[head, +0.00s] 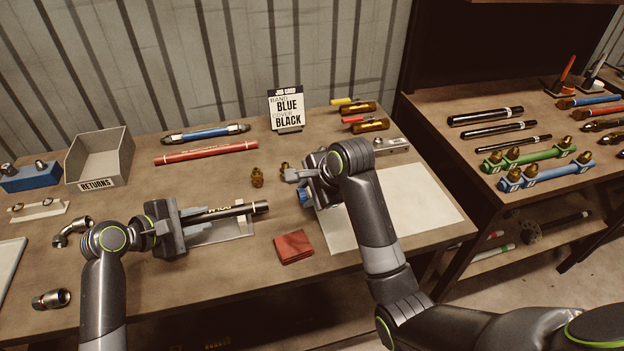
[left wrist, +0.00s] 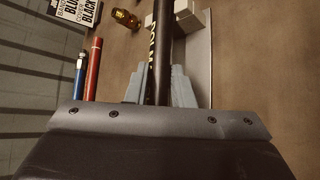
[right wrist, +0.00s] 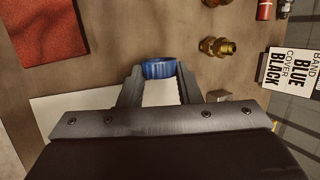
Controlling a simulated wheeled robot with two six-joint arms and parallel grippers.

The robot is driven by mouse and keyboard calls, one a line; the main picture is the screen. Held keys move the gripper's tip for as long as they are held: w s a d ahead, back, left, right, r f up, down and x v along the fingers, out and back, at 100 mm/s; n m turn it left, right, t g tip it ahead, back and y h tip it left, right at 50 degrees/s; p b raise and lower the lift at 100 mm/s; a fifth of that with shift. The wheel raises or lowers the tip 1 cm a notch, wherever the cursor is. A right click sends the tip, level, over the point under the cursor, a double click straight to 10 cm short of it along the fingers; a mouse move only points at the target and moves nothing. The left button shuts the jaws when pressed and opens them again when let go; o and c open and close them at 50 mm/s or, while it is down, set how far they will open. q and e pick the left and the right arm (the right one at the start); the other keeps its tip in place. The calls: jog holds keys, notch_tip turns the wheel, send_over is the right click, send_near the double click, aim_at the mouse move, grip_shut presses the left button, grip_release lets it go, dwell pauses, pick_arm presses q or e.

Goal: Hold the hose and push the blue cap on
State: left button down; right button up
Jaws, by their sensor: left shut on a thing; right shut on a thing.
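The black hose (head: 232,211) lies low over the table at left of centre, with pale lettering and a band near its right end. My left gripper (head: 198,219) is shut on the hose; in the left wrist view the hose (left wrist: 161,60) runs between the fingers (left wrist: 160,88). The blue cap (head: 305,196) is at my right gripper (head: 297,186), right of the hose end and apart from it. In the right wrist view the blue cap (right wrist: 159,69) sits between the fingertips (right wrist: 158,74), which are shut on it. The hose end is not clear in that view.
Brass fittings (head: 257,177) stand behind the gap. A white sheet (head: 400,215) lies under my right arm. A job card (head: 287,108) reading BLUE and BLACK, a red hose (head: 205,152) and a returns bin (head: 100,160) are farther back.

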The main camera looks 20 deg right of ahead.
jog(key=shift+a+f+m, duration=0.15)
jog(key=shift+f+m, duration=0.35)
jog(key=shift+a, duration=2.85)
jog(key=shift+s+a+r, duration=0.1)
jog(key=shift+a, duration=1.1)
jog(key=o, duration=0.9)
jog(key=shift+a, duration=0.1)
jog(key=shift+o, duration=0.6)
